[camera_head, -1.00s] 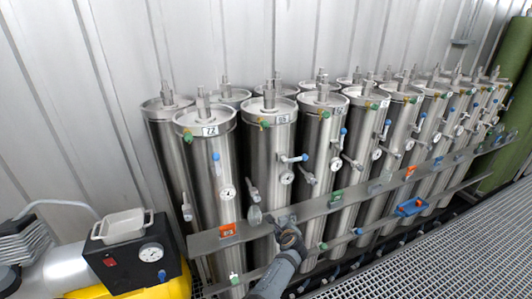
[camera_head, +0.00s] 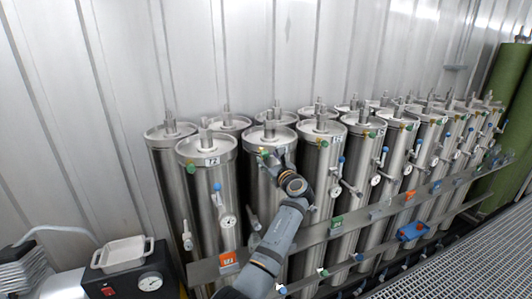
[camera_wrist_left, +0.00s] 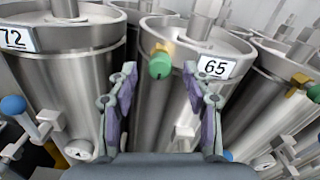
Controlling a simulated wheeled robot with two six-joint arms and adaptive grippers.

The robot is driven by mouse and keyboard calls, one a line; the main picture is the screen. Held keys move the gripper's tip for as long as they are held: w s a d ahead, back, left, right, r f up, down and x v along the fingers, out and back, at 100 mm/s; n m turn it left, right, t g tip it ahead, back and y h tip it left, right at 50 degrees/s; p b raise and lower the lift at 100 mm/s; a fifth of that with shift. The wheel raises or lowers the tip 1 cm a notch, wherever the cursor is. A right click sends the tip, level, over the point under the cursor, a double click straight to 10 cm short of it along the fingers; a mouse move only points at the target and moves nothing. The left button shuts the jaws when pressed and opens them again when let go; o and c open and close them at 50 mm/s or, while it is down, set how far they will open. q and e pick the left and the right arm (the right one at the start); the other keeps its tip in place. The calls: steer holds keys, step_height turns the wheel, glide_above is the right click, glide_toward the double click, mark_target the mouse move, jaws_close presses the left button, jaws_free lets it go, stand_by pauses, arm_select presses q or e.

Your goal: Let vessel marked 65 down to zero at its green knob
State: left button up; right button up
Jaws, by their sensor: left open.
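The vessel marked 65 (camera_wrist_left: 166,105) is a steel cylinder in the middle of the left wrist view, with a white 65 label (camera_wrist_left: 216,67) near its top. Its green knob (camera_wrist_left: 160,66) sits on a brass fitting left of the label. In the head view this vessel (camera_head: 262,187) stands second in the front row, with its green knob (camera_head: 265,152) near the rim. My left gripper (camera_wrist_left: 160,85) is open, with a finger on either side of the knob in the picture; whether it touches the knob I cannot tell. My left arm hides much of the vessel's front. My right gripper is not in view.
The vessel marked 72 (camera_head: 208,200) stands to the left, with a blue-handled valve and a gauge. More steel vessels stand close at right and behind. A grey rail (camera_head: 312,236) crosses the front. A compressor with a tray (camera_head: 123,252) is at lower left.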

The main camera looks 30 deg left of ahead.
arm_select(q)
steer(key=shift+x, duration=1.5)
steer(key=shift+f, duration=0.1)
jaws_close()
